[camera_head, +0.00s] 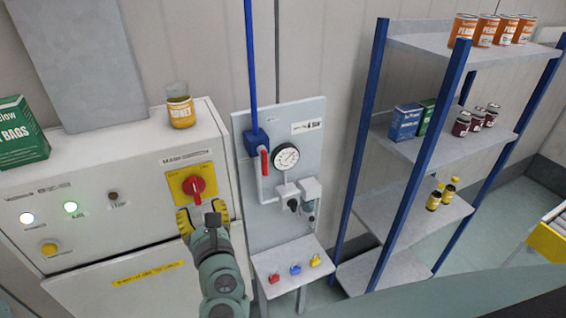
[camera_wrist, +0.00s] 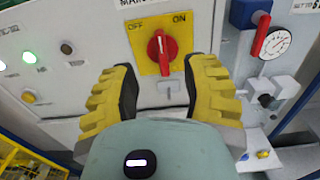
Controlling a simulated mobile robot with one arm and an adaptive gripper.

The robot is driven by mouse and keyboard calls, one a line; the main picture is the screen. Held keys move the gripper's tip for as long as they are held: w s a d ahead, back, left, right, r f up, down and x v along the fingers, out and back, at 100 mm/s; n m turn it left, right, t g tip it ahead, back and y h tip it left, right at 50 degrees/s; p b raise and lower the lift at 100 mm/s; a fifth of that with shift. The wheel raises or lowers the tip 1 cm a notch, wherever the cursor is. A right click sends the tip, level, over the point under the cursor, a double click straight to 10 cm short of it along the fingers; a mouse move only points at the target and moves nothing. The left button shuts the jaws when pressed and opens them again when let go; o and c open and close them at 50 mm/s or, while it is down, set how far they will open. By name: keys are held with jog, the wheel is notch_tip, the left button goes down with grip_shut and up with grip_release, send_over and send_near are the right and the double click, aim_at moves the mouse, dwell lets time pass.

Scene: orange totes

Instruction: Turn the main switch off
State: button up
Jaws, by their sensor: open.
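The main switch is a red rotary knob (camera_head: 194,186) on a yellow plate (camera_head: 174,188) on the front of a white cabinet. In the wrist view the knob (camera_wrist: 161,50) sits between the plate's OFF mark at the left and ON mark at the right. Its grip bar looks roughly upright; I cannot tell for sure which mark it points to. My gripper (camera_head: 202,214) is just below the knob, its yellow fingers open and empty. In the wrist view my gripper (camera_wrist: 158,82) has its fingers spread to either side, below the knob and apart from it.
The cabinet (camera_head: 85,189) has a lit white lamp (camera_head: 26,218), a lit green lamp (camera_head: 70,207) and a yellow button (camera_head: 49,249). A jar (camera_head: 181,112) and a green box (camera_head: 20,135) stand on top. At right are a gauge panel (camera_head: 310,125) with a red lever (camera_head: 264,161) and a shelf rack (camera_head: 420,150).

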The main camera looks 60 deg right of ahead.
aim_at(194, 186)
jog(key=p+x, duration=0.4)
jog(key=x, duration=0.4)
jog(key=shift+w+r, duration=0.1)
jog(key=shift+x, duration=1.15)
jog(key=shift+c, duration=0.2)
grip_shut()
